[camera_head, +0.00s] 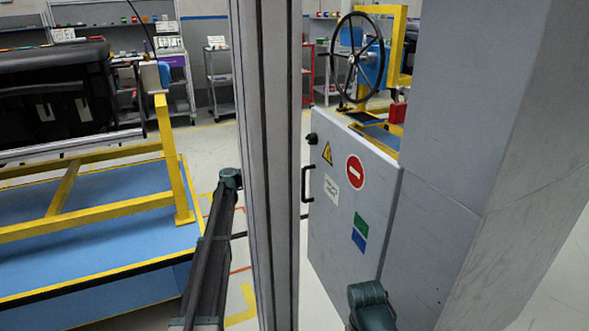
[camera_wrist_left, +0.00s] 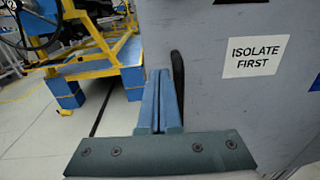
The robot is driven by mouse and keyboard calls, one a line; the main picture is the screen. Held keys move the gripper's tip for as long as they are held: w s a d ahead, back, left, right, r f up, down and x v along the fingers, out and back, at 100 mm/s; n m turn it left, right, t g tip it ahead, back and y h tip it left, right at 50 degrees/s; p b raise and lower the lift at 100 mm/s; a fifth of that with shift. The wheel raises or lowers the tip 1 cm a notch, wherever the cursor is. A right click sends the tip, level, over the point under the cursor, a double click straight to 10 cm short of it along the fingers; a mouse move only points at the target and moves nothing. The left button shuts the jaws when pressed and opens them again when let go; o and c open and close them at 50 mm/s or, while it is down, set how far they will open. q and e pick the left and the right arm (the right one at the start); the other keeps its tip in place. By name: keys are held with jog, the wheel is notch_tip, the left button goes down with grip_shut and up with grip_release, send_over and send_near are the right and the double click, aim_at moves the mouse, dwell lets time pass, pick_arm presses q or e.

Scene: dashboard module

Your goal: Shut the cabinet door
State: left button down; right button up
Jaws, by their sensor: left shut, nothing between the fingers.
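The grey cabinet door (camera_head: 345,225) stands right of centre in the head view, with a warning triangle, a red round sign and labels on its face. Its black handle (camera_head: 306,185) is on the left edge. How far the door stands open is hard to tell. In the left wrist view, my left gripper (camera_wrist_left: 158,85) is shut and empty. Its blue fingers are just left of the black handle (camera_wrist_left: 178,85); contact cannot be told. The door face (camera_wrist_left: 215,105) with its "ISOLATE FIRST" label (camera_wrist_left: 255,57) is to the right. My column hides the left gripper in the head view.
A large grey housing (camera_head: 500,130) rises at the right beside the door. A blue platform with a yellow frame (camera_head: 95,215) stands at the left. A black steering wheel (camera_head: 357,55) on a stand is behind the cabinet. Pale floor shows between.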

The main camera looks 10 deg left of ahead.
pick_arm(q)
jog(key=v, duration=0.9)
jog(key=shift+a, duration=0.25)
